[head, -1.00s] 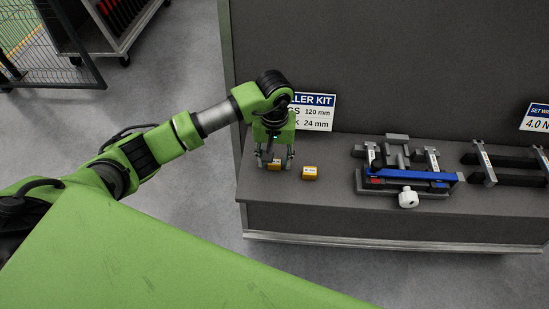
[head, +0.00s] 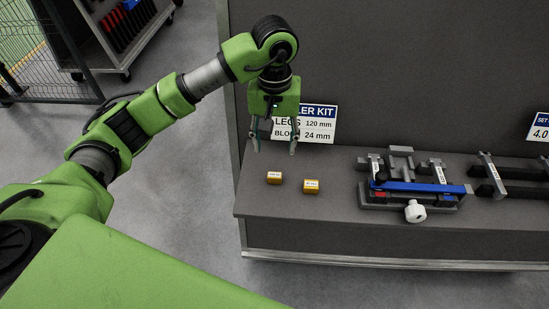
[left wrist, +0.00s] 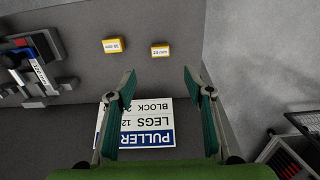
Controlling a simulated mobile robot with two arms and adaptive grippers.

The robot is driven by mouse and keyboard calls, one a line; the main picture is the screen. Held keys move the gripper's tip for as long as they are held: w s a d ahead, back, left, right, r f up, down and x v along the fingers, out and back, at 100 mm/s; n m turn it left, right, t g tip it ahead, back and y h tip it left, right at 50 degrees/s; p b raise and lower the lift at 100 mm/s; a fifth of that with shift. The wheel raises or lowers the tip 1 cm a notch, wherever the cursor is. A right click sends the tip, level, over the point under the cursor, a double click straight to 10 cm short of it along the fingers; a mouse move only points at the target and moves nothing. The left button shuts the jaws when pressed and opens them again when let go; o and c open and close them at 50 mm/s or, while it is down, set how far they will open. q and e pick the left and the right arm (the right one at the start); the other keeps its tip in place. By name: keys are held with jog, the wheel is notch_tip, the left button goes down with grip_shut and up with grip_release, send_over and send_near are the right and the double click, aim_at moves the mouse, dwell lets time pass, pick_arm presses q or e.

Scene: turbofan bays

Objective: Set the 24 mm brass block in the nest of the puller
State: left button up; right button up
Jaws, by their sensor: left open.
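The 24 mm brass block (head: 274,177) lies on the grey bench at the left in the head view; its "24 mm" label reads in the left wrist view (left wrist: 160,50). A second brass block (head: 311,187) lies to its right, also seen in the left wrist view (left wrist: 115,45); its label is hard to read. My left gripper (head: 274,151) is open and empty, above and apart from the 24 mm block; its fingers spread in the left wrist view (left wrist: 159,74). The puller (head: 452,189), with blue bar and white knob, lies farther right. I cannot make out its nest clearly. My right gripper is not in view.
A puller kit sign (head: 318,124) stands against the back panel behind my left gripper. More dark bars with grey ends (head: 489,172) lie right of the puller. The bench between the blocks and the puller is clear. A cart (head: 122,40) stands at the far left.

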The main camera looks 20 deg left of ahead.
pick_arm(q)
jog(key=r, duration=0.2)
jog(key=p, duration=0.4)
send_over(275, 173)
jog(key=f, duration=0.8)
jog(key=shift+s+a+f, duration=0.2)
jog(key=shift+a+f, duration=0.05)
jog(key=shift+a, duration=0.1)
jog(key=shift+d+f+p, duration=0.1)
jog(key=shift+f+p, duration=0.25)
jog(key=shift+f, duration=0.1)
jog(key=f, duration=0.1)
jog(key=f+p, duration=0.2)
jog(key=shift+w+d+f, duration=0.1)
jog(key=shift+d+f, duration=0.15)
jog(key=shift+f, duration=0.55)
jog(key=c, duration=1.3)
grip_shut()
jog(key=shift+w, duration=0.1)
